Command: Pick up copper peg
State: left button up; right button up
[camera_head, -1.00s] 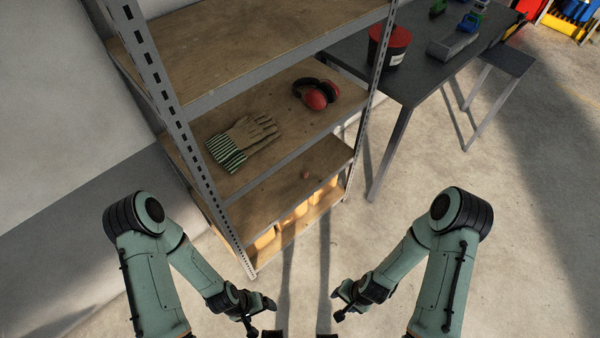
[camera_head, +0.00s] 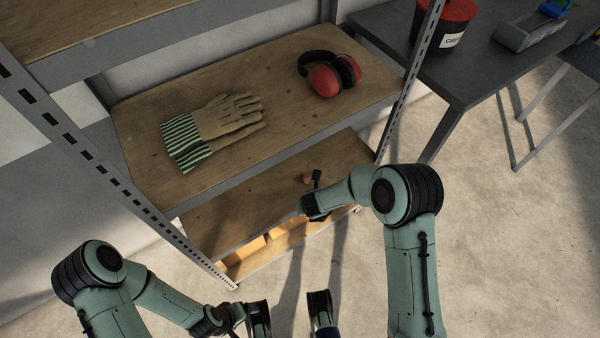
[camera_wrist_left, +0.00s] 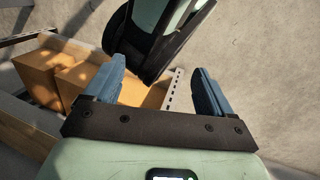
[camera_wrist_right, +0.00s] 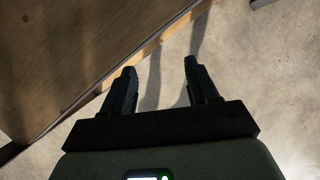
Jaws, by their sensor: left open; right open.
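A small copper-coloured peg (camera_head: 307,179) lies on the lower wooden shelf (camera_head: 235,213), close to its front edge. My right arm reaches toward the shelf, with its dark wrist end close beside the peg in the head view. My right gripper (camera_wrist_right: 160,66) is open and empty; its wrist view shows the shelf edge to the left and floor between the fingers, with no peg visible. My left gripper (camera_wrist_left: 158,70) is open and empty, low by the shelf's front post. A green and black link of mine fills the upper middle of the left wrist view.
Striped work gloves (camera_head: 212,128) and red ear defenders (camera_head: 330,74) lie on the shelf above. Orange-brown boxes (camera_wrist_left: 50,75) stand on the bottom level. A perforated metal post (camera_head: 110,178) borders the shelf's left front. A dark table (camera_head: 475,70) stands right; the floor in front is clear.

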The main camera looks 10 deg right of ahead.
aim_at(307, 175)
jog(key=shift+m, duration=0.3)
jog(key=w, duration=0.2)
jog(key=w+p, duration=0.1)
jog(key=w, duration=0.2)
jog(key=shift+w+d+r+p, duration=0.2)
jog(key=shift+w+d+p, duration=0.1)
jog(key=shift+w+p, duration=0.1)
jog(key=w, duration=0.5)
jog(key=shift+w+d+f, duration=0.1)
jog(key=shift+d+f, duration=0.05)
jog(key=shift+d, duration=0.25)
jog(key=shift+w+d, duration=0.1)
jog(key=shift+w, duration=0.5)
jog(key=shift+b+x, duration=1)
jog(key=shift+x, duration=1.55)
pick_arm(q)
jog(key=shift+w+a+f, duration=0.1)
jog(key=shift+w+f, duration=0.15)
pick_arm(e)
jog(key=shift+w, duration=0.1)
jog(key=shift+c, duration=0.2)
grip_shut()
